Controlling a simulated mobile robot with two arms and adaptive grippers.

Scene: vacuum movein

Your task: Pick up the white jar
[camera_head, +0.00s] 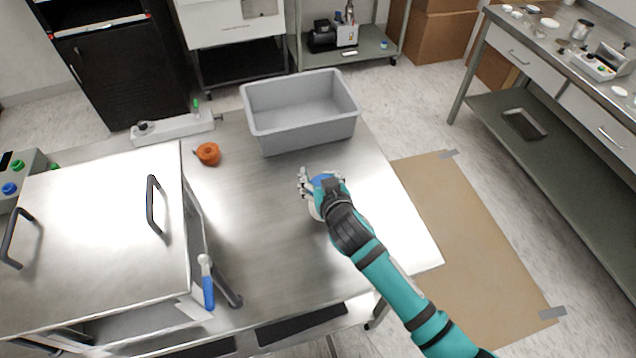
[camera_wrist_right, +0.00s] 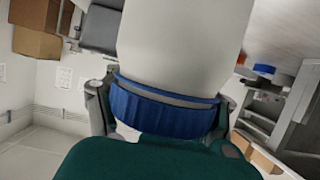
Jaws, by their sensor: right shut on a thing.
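The white jar (camera_wrist_right: 185,45) fills the upper middle of the right wrist view, with a blue lid or band (camera_wrist_right: 165,108) at the end near the gripper. My right gripper (camera_wrist_right: 160,105) has a finger on each side of the blue band and is shut on the jar. In the head view, my right gripper (camera_head: 316,186) is over the steel table, and the jar (camera_head: 314,210) is mostly hidden beneath it. The head view does not clearly show whether the jar touches the table. My left gripper is not in view.
A grey bin (camera_head: 300,137) stands behind the gripper on the steel table (camera_head: 250,210). An orange round object (camera_head: 208,153) lies to its left. A steel chamber with black handles (camera_head: 100,240) takes up the left side. The table's right part is clear.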

